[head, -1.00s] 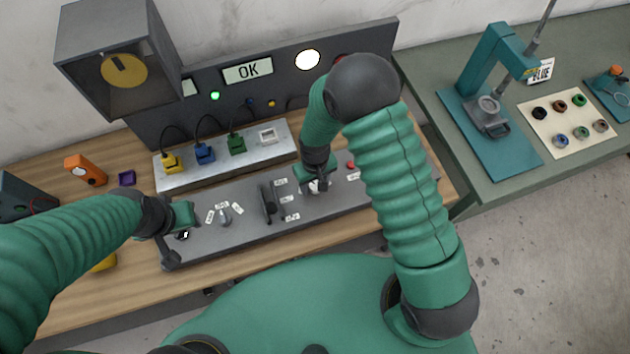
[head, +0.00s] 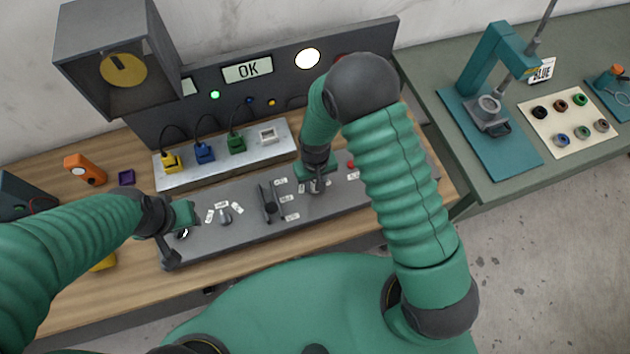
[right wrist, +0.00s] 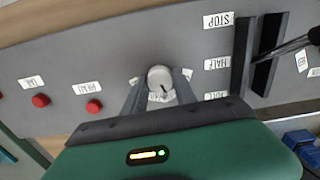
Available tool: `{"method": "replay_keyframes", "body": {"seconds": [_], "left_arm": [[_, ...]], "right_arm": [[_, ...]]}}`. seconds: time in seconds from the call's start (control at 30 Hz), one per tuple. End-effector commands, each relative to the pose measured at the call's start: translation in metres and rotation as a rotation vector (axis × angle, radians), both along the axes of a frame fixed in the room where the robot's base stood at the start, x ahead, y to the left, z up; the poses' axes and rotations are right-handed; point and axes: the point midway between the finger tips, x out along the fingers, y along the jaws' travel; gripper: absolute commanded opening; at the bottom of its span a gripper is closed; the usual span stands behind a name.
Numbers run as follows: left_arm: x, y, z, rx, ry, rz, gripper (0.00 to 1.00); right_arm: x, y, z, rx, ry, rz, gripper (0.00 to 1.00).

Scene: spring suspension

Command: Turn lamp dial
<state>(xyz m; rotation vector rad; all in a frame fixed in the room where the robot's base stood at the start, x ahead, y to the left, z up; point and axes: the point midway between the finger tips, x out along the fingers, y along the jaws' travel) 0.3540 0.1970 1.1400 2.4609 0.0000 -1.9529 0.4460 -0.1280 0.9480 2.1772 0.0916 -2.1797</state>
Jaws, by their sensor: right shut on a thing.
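A round light-grey dial (right wrist: 160,78) with a dark pointer line stands on the grey control panel (right wrist: 110,55) in the right wrist view. My right gripper (right wrist: 158,88) has its two fingers on either side of the dial and is shut on it. In the head view the right gripper (head: 316,184) is over the panel's right part and mostly hides the dial. A round white lamp (head: 307,58) glows on the upright board behind. My left gripper (head: 178,236) is at the panel's left end; its finger gap is unclear.
A black slider (right wrist: 262,55) with STOP and HALF labels is beside the dial. Red buttons (right wrist: 93,106) are on its other side. Another knob (head: 224,215) is on the panel. Coloured plugs (head: 205,153) stand behind it.

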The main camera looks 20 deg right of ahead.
Motion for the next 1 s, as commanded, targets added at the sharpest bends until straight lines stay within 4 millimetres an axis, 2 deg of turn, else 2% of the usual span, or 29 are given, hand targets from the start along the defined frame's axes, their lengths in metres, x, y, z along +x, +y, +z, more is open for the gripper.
{"method": "replay_keyframes", "body": {"seconds": [0.7, 1.0], "left_arm": [[-0.0001, 0.0000, -0.0028, 0.000, 0.000, 0.000, 0.36], [0.0000, 0.0000, -0.0017, 0.000, 0.000, 0.000, 0.36]], "right_arm": [[0.0000, 0.0009, 0.0009, -0.001, 0.001, -0.545, 0.00], [0.0003, 0.0013, 0.0009, 0.000, 0.000, -0.674, 0.00]]}}
